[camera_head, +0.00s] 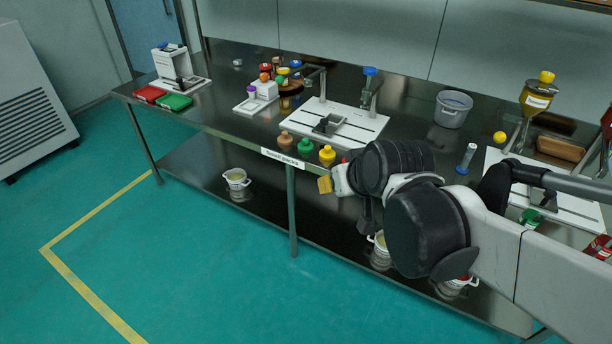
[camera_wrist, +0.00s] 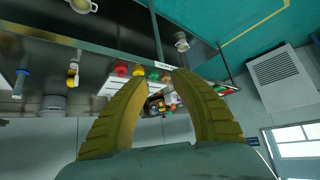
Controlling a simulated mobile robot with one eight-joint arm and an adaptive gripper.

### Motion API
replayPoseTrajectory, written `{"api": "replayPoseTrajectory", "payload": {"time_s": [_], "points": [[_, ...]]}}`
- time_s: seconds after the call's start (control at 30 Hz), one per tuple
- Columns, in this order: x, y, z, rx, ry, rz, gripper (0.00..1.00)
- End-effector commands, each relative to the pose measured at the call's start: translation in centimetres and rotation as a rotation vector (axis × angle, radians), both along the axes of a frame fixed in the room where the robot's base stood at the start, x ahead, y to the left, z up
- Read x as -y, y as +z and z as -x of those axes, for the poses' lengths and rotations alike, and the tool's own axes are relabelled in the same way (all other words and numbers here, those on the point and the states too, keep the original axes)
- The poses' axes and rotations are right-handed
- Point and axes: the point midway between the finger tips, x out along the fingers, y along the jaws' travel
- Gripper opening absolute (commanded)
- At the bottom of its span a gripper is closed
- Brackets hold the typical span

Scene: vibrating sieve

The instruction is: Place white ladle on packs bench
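My gripper (camera_head: 325,184) is in front of the bench's front edge, its yellow tip near the bottles there. In the wrist view my gripper (camera_wrist: 158,78) has its two yellow fingers apart, with nothing held between them. The dark metal bench (camera_head: 225,118) has a white label (camera_head: 282,158) on its front edge; its small print is hard to read. I cannot surely pick out a white ladle. A white handled cup-like vessel (camera_head: 237,178) stands on the lower shelf, and another (camera_head: 380,250) is partly hidden by my arm.
Brown, green and yellow capped bottles (camera_head: 305,146) stand at the front edge. A white sieve stand (camera_head: 340,125), grey bucket (camera_head: 453,108), red tray (camera_head: 150,94) and green tray (camera_head: 174,102) are on the bench. The green floor (camera_head: 180,250) at left is clear.

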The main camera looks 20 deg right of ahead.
Motion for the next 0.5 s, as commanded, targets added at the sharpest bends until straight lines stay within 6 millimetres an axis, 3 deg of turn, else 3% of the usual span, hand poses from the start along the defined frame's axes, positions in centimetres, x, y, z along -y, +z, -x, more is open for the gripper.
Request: {"api": "replayPoseTrajectory", "payload": {"time_s": [0.03, 0.1, 0.2, 0.33, 0.5], "points": [[-1.5, 0.0, 2.2, -0.028, 0.023, 0.004, 0.30], [-2.8, -0.1, 4.6, -0.064, 0.042, 0.009, 0.30], [-3.9, -0.4, 7.3, -0.101, 0.057, 0.016, 0.30], [-4.4, -0.6, 9.0, -0.124, 0.066, 0.022, 0.30], [-4.5, -0.6, 9.3, -0.129, 0.066, 0.023, 0.30]]}}
